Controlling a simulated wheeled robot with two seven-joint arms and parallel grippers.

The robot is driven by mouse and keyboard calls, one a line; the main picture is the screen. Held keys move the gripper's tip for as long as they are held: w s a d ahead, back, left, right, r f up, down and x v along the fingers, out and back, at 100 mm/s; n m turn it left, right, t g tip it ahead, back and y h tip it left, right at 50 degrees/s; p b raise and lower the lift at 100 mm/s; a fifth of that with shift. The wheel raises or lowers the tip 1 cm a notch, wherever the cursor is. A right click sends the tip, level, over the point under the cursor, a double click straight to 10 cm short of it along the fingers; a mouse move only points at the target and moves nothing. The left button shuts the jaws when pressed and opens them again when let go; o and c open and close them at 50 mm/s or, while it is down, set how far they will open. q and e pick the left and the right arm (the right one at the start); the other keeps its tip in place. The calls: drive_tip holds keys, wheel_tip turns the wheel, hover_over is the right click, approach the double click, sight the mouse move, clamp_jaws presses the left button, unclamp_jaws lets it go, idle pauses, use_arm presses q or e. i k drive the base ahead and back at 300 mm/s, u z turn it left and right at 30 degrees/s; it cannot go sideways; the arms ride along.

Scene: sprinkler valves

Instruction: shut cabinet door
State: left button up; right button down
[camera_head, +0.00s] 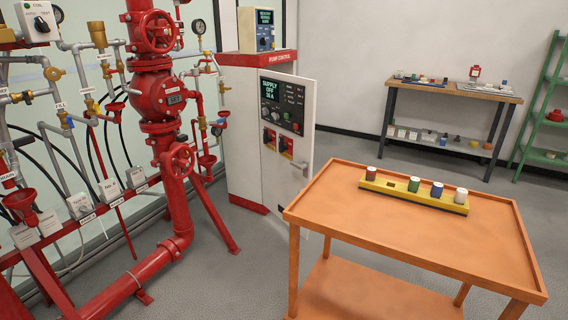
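A white and red pump control cabinet (240,135) stands left of the middle, behind the red pipework. Its white door (293,145) seems to stand open, swung out toward me and to the right. The door carries a black panel with a "SUPPLY OFF" display, small knobs and two red switches. A small grey handle (303,166) shows low near its right edge. The inside of the cabinet is hidden. Neither of my grippers is in view.
An orange table (420,240) stands at the front right, near the door's lower edge; a yellow block (412,196) with several coloured caps sits on it. Red pipes and valves (160,95) fill the left. A workbench (455,90) and green shelf (540,110) stand behind.

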sight(280, 93)
drive_tip(key=u, duration=0.75)
drive_tip(key=i, duration=0.45)
